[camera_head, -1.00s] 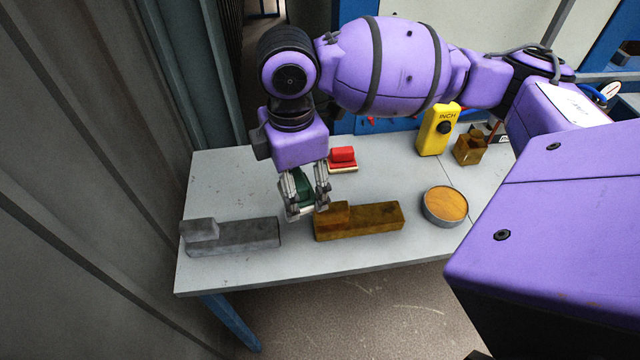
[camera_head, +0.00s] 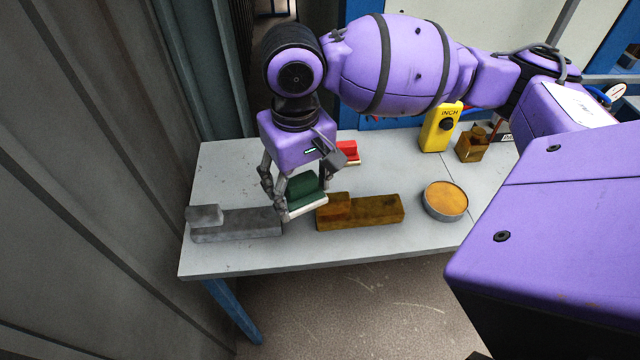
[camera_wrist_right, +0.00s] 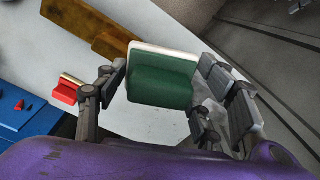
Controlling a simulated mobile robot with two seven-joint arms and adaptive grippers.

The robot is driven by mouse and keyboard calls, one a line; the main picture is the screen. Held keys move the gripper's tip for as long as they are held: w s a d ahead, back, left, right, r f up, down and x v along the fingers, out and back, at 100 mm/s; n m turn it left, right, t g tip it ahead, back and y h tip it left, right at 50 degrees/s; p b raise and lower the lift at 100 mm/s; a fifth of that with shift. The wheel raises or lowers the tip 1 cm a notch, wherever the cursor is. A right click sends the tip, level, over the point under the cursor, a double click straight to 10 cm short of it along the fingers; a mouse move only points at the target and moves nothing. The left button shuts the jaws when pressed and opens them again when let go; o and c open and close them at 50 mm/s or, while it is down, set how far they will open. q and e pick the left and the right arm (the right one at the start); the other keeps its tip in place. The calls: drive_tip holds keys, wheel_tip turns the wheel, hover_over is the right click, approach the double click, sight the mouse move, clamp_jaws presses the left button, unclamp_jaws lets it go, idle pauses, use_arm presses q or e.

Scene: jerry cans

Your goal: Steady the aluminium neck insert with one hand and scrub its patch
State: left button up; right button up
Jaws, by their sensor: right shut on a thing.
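The aluminium neck insert (camera_head: 240,226) is a grey bar with a raised block at its left end, lying at the left of the table. I cannot make out a distinct patch on it. My right gripper (camera_head: 292,196) is shut on a green brush with a pale underside (camera_head: 306,206). The brush is held near the insert's right end; whether it touches is unclear. In the right wrist view the brush (camera_wrist_right: 163,82) sits between the fingers (camera_wrist_right: 160,95). My left gripper is not in view.
A brown-gold bar of similar shape (camera_head: 375,216) lies right of the brush. Beyond are a round tin with orange contents (camera_head: 446,203), a red-topped brush (camera_head: 349,151), a yellow INCH block (camera_head: 440,128) and a brown block (camera_head: 472,146). The table's front strip is clear.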

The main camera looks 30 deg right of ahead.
drive_tip(key=w+a+f+t, duration=0.1)
drive_tip(key=w+a+f, duration=0.1)
drive_tip(key=w, duration=0.1)
drive_tip(key=w+a+f+t+y, duration=0.1)
drive_tip(key=w+a+f, duration=0.1)
drive_tip(key=w+a, duration=0.1)
drive_tip(key=shift+w, duration=0.8)
